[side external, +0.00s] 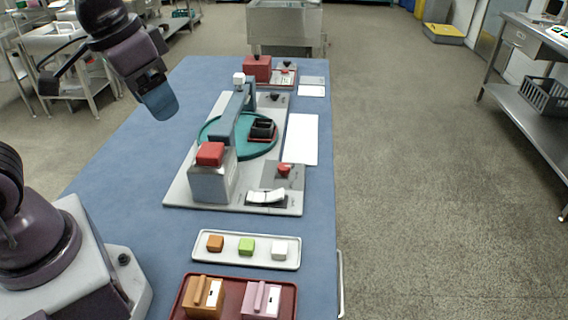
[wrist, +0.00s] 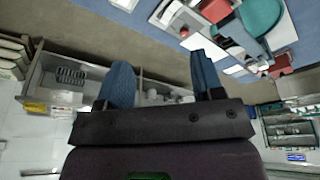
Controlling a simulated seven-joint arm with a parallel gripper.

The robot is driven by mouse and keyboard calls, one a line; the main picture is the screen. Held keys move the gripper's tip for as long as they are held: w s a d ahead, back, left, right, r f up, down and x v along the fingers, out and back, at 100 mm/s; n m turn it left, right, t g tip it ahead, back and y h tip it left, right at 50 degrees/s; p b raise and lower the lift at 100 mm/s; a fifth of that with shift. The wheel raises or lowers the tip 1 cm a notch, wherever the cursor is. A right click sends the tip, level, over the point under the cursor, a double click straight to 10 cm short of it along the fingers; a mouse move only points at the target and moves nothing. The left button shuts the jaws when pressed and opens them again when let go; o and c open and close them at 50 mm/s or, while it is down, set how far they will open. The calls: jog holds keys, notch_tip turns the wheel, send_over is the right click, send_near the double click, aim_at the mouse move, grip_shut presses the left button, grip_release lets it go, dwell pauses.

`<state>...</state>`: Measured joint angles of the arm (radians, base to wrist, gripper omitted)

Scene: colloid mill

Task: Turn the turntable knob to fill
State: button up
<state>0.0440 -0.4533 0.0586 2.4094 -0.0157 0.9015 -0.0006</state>
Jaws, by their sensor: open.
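The teal turntable (side external: 270,149) lies on a pale base plate on the blue table and carries a dark square cup (side external: 262,129) on a red piece. A blue-grey arm (side external: 233,112) spans over it. On the plate's near right are a red knob (side external: 284,169) and a white piece (side external: 267,196); a black knob (side external: 274,97) is at the far end. I cannot tell which is the turntable knob; labels are unreadable. My gripper (side external: 160,112) is raised above the table's left side, apart from everything. In the wrist view its two blue fingers (wrist: 160,75) are spread and empty. The turntable (wrist: 263,14) shows there at upper right.
A white tray (side external: 237,261) holds orange, green and white blocks. A red tray (side external: 236,308) with two handled blocks stands at the front edge. A red box (side external: 257,68) is at the far end. White sheets (side external: 301,139) lie right. The table's left side is clear.

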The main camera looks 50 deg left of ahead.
jog(key=w+a+f+n+g, duration=0.25)
jog(key=w+f+n, duration=0.2)
jog(key=w, duration=0.65)
jog(key=n, duration=1.3)
send_over(284, 166)
notch_tip(284, 166, down, 13)
jog(key=shift+g, duration=0.35)
notch_tip(284, 166, down, 12)
jog(key=shift+f, duration=0.15)
jog(key=shift+c, duration=0.3)
jog(key=c, duration=0.9)
jog(key=shift+o, duration=0.2)
